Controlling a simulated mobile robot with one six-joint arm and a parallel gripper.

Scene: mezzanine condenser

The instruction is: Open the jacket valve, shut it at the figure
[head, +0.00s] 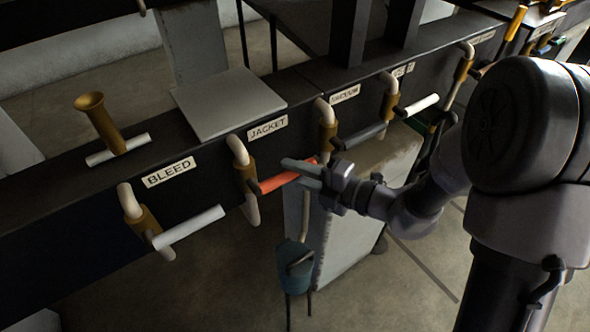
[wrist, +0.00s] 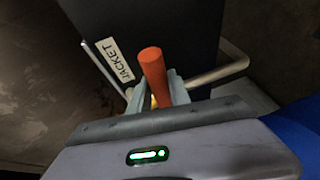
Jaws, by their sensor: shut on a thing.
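The jacket valve has a brass body (head: 246,174) under the JACKET label (head: 267,127) on the dark rail. Its red-orange lever handle (head: 281,181) sticks out to the right and slightly up in the head view. My gripper (head: 301,172) is at the outer part of this handle, its pale fingers on either side of it. In the wrist view the red handle (wrist: 152,72) rises between the two fingers (wrist: 160,92), and the JACKET label shows beside it. The fingers are shut on the handle. The figure is not identifiable in these views.
The BLEED valve with a white handle (head: 188,228) is to the left. The VACUUM valve with a dark handle (head: 361,136) and another with a white handle (head: 420,104) are to the right. A pale cabinet (head: 345,215) and a blue vessel (head: 294,265) stand below the rail.

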